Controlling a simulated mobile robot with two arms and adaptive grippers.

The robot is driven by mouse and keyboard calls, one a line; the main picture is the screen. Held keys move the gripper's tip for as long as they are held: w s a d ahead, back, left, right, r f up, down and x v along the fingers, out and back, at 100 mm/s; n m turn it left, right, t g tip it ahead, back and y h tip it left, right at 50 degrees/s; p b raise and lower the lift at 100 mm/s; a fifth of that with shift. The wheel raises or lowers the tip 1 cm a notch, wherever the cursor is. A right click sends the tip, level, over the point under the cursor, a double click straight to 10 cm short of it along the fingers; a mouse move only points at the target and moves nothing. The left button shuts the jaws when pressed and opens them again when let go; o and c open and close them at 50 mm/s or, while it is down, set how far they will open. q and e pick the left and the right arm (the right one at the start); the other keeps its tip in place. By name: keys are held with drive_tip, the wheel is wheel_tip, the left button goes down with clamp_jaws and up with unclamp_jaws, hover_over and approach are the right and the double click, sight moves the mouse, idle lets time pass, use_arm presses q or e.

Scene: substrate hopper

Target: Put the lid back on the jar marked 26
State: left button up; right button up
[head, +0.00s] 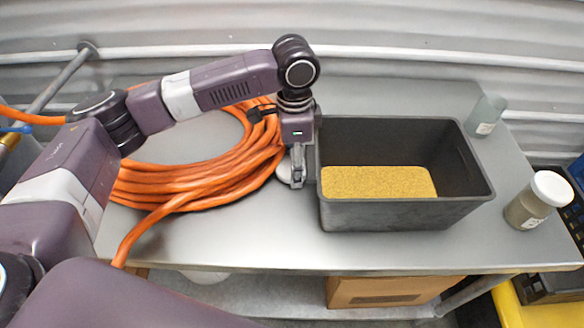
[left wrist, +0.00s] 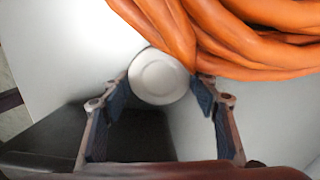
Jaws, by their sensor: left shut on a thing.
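My left gripper (head: 297,180) points down between the orange cable and the dark bin. It is shut on a white round lid (left wrist: 158,77), which sits between the fingertips in the left wrist view; only a sliver of the lid (head: 283,171) shows in the head view. A jar with no visible lid (head: 486,115) stands at the back right of the table, pale and translucent with a small label. A second jar (head: 529,209) with brownish contents and a white lid stands at the right edge. I cannot read either label. My right gripper is not in view.
A dark grey bin (head: 395,215) with yellow granules stands between my left gripper and the jars. A coiled orange cable (head: 190,185) lies left of my gripper and under my arm. The front strip of the metal table (head: 240,235) is clear. A corrugated wall is behind.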

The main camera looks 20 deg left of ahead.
use_arm(q)
drive_tip(key=shift+r, duration=0.1)
drive_tip(key=shift+r, duration=0.5)
wheel_tip(320, 180, up, 2)
drive_tip(key=shift+r+b, duration=0.25)
drive_tip(key=shift+b, duration=0.15)
drive_tip(key=s, duration=0.6)
drive_tip(key=s+b, duration=0.1)
drive_tip(key=s, duration=0.5)
drive_tip(key=s+a, duration=0.1)
drive_tip(key=s, duration=0.5)
drive_tip(key=shift+a+f+b, duration=0.1)
drive_tip(key=shift+b, duration=0.3)
